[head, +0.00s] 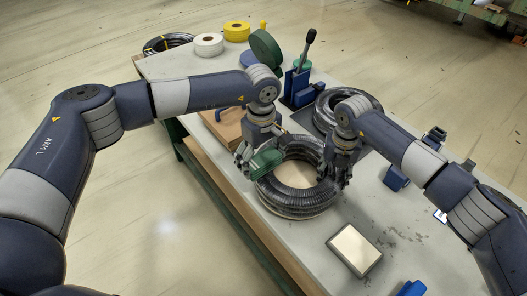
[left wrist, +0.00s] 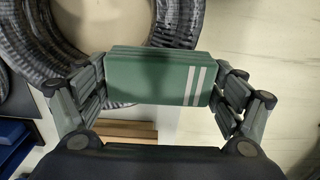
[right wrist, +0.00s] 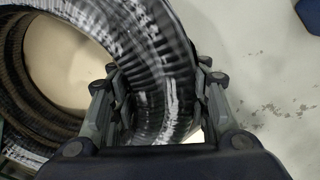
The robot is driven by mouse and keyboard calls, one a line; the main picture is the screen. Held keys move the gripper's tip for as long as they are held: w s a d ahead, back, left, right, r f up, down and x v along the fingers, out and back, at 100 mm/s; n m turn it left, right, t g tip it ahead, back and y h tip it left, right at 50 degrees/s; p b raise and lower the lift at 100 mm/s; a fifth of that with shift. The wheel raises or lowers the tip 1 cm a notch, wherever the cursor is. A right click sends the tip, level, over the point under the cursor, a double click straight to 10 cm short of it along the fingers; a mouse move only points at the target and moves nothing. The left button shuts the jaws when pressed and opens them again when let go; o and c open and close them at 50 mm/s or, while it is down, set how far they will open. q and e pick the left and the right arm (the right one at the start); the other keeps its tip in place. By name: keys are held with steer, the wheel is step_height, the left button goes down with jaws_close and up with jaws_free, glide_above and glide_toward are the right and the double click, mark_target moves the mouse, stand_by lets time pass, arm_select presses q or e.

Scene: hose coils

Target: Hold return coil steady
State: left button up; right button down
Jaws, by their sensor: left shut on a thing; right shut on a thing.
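A black ribbed hose coil (head: 290,203) lies on the bench top, with a pale round surface showing inside its ring. My right gripper (head: 337,172) is shut on the right side of this coil; in the right wrist view its fingers clasp both sides of the ribbed hose (right wrist: 160,85). My left gripper (head: 257,155) is shut on a green block with white stripes (left wrist: 160,78), at the coil's left edge. In the left wrist view the coil (left wrist: 45,50) lies beyond the block. I cannot tell whether the block touches the coil.
A second black coil (head: 326,105) lies behind, near a blue lever tool (head: 300,85). White (head: 208,44) and yellow (head: 237,31) tape rolls stand at the far end. A framed plate (head: 354,250) lies in front. The bench's front right is partly clear.

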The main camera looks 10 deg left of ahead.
arm_select(q)
steer(key=shift+s+f, duration=0.1)
steer(key=shift+s, duration=0.55)
arm_select(e)
steer(key=shift+f, duration=0.1)
arm_select(q)
steer(key=shift+w+r, duration=0.15)
steer(key=shift+r, duration=3)
steer(key=shift+r, duration=1.5)
